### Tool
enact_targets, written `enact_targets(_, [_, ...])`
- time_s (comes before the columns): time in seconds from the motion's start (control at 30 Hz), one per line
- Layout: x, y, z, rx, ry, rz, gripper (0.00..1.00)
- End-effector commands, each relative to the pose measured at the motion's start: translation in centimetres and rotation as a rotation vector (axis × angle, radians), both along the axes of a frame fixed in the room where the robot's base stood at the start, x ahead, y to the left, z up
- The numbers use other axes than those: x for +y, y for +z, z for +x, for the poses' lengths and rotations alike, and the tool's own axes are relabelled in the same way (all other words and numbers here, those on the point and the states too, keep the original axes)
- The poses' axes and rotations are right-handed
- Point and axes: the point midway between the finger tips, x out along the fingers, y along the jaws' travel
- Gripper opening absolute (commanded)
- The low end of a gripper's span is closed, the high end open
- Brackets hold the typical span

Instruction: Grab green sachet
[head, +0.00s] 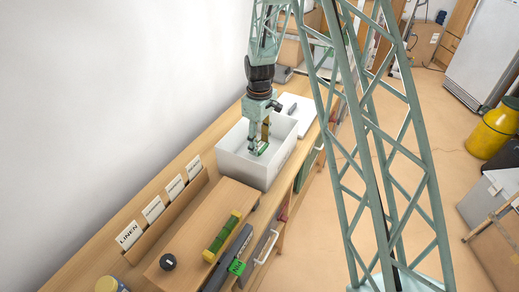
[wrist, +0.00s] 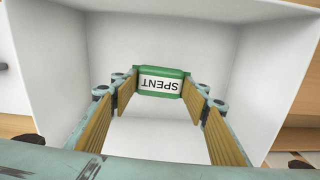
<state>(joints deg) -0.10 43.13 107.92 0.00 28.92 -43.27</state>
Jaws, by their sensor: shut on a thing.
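The green sachet (wrist: 162,82) has a white label reading SPENT, upside down in the wrist view. It also shows as a small green patch (head: 259,147) in the head view. My gripper (wrist: 160,88) is shut on the sachet, which sits between the tips of the yellow-padded fingers. In the head view my gripper (head: 262,140) reaches down into a white open bin (head: 242,168) on the wooden bench. The bin walls surround the fingers and the sachet. I cannot tell whether the sachet touches the bin floor.
A rack of label cards (head: 153,208), one reading LINEN, runs along the wall. A white panel (head: 301,113) lies behind the bin.

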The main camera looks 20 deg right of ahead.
Motion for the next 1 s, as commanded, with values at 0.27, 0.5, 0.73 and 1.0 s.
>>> enact_targets(0.27, [0.0,3.5,0.0,-0.001,0.000,0.001,0.32])
enact_targets(0.5, [0.0,4.9,0.0,0.001,0.000,-0.001,0.32])
enact_targets(0.73, [0.0,5.1,0.0,0.001,0.000,0.000,0.32])
enact_targets(1.0, [0.0,5.1,0.0,0.000,0.000,0.000,0.32])
